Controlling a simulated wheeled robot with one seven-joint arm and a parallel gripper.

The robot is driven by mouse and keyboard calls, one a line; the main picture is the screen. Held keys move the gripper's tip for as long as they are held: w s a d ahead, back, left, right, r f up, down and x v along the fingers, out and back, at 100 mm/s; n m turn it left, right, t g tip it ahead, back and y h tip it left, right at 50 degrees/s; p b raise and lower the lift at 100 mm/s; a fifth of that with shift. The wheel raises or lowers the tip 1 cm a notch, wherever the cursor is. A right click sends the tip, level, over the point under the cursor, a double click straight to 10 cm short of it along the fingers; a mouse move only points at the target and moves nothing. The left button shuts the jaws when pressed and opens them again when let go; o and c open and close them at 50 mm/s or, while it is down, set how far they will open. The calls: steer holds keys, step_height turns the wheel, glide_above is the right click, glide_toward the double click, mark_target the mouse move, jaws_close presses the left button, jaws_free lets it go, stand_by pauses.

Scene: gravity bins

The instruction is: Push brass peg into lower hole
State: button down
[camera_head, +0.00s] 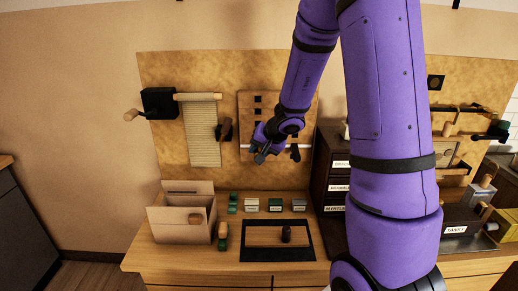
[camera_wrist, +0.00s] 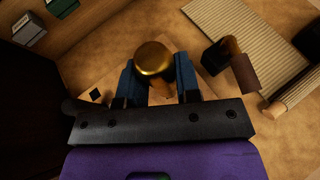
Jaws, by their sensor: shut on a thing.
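The brass peg (camera_wrist: 154,58) shows its round, shiny end in the wrist view. My gripper (camera_wrist: 157,80) is shut on it, with one blue-grey finger on each side. In the head view my gripper (camera_head: 262,154) is at the lower part of the wooden hole panel (camera_head: 285,102), and the peg cannot be made out there. Dark square holes (camera_head: 258,111) run down the panel's left side above my gripper. The lower hole is hidden behind my gripper, and I cannot tell how deep the peg sits. One dark hole (camera_wrist: 95,95) shows beside my left finger in the wrist view.
A dark knob with a brown handle (camera_head: 224,130) sticks out just left of my gripper. A ribbed roller blind (camera_head: 203,132) hangs further left. Dark labelled drawers (camera_head: 335,165) stand at right. An open box (camera_head: 180,222) and a black-framed tray (camera_head: 262,254) are on the bench below.

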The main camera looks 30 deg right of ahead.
steer(key=w+d+f, duration=0.2)
steer(key=w+f, duration=0.1)
steer(key=f, duration=0.3)
stand_by(0.7)
steer(key=shift+w+d, duration=0.15)
steer(key=shift+w, duration=0.05)
stand_by(0.6)
steer(key=shift+w+d, duration=0.55)
steer(key=shift+w, duration=0.25)
steer(key=shift+w+d, duration=0.55)
steer(key=shift+w, duration=0.25)
steer(key=shift+w+d+r, duration=0.1)
steer(key=shift+w+d, duration=0.15)
steer(key=shift+w, duration=0.15)
steer(key=c, duration=0.7)
jaws_free()
steer(key=shift+c, duration=0.2)
